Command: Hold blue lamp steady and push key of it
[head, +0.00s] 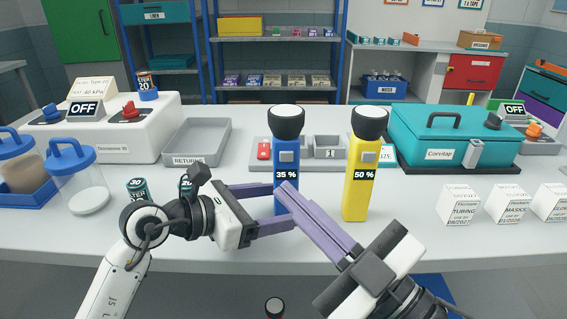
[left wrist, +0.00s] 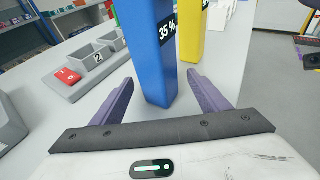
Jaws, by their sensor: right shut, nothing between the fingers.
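The blue lamp (head: 279,150) stands upright on the table, with a black head, a grey square key (head: 286,157) and a "35 %" label. My left gripper (head: 277,206) is open at the lamp's lower body. In the left wrist view the blue lamp (left wrist: 146,50) stands between the spread purple fingers (left wrist: 162,97), with gaps on both sides. My right gripper (head: 284,189) is shut and empty. Its fingertips are in front of the lamp, below the key and label; I cannot tell whether they touch it. The fingers hide part of the lamp's lower body.
A yellow lamp (head: 357,190) marked "50 %" stands just right of the blue one. Behind are a grey sectioned tray (head: 325,170) and a teal case (head: 425,135). White boxes (head: 458,207) stand at right, small dark cans (head: 137,188) and jars at left.

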